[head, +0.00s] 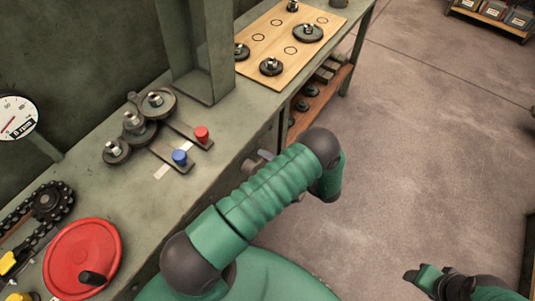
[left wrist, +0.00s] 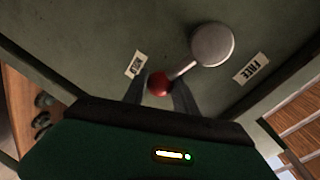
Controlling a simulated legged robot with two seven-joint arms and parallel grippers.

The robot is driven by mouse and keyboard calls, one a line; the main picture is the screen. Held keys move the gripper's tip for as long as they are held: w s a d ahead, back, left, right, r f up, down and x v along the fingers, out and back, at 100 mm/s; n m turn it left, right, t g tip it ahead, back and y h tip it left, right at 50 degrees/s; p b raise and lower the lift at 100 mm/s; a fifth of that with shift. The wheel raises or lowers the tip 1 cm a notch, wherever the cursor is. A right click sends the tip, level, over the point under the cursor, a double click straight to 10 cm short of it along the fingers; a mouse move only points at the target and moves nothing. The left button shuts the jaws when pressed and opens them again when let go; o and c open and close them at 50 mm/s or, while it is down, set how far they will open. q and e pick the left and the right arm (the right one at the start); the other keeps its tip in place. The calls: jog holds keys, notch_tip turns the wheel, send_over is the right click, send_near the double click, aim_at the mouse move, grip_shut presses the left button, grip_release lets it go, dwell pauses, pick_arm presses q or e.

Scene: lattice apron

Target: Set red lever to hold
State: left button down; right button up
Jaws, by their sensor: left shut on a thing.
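In the left wrist view the red lever has a red ball knob (left wrist: 160,83) on a thin metal rod, which runs to a round grey hub (left wrist: 212,45). The knob sits between the fingers of my left gripper (left wrist: 160,92), shut on it. The HOLD label (left wrist: 136,64) is just left of the knob; the FREE label (left wrist: 251,68) is on the other side of the hub. The rod slants toward the HOLD side, not squarely at the label. In the head view my left arm hides most of this spot. My right gripper (head: 432,280) is low at right; its jaws are unclear.
A shelf (head: 325,95) is under the bench.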

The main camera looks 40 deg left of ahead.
pick_arm(q)
jog(key=shift+d+f+m, duration=0.3)
jog(key=shift+f+m, duration=0.2)
jog(key=shift+m, duration=0.1)
jog(key=c, duration=1.4)
grip_release()
jog(key=shift+f, duration=0.1)
jog(key=o, duration=0.4)
jog(key=shift+w+d, duration=0.1)
jog(key=d+r, duration=0.1)
jog(key=d, duration=0.4)
jog(key=d+r, duration=0.1)
jog(key=d, duration=0.5)
jog(key=w+d+r, duration=0.1)
jog(key=d, duration=0.4)
jog(key=shift+d+r, duration=0.15)
jog(key=shift+d, duration=0.15)
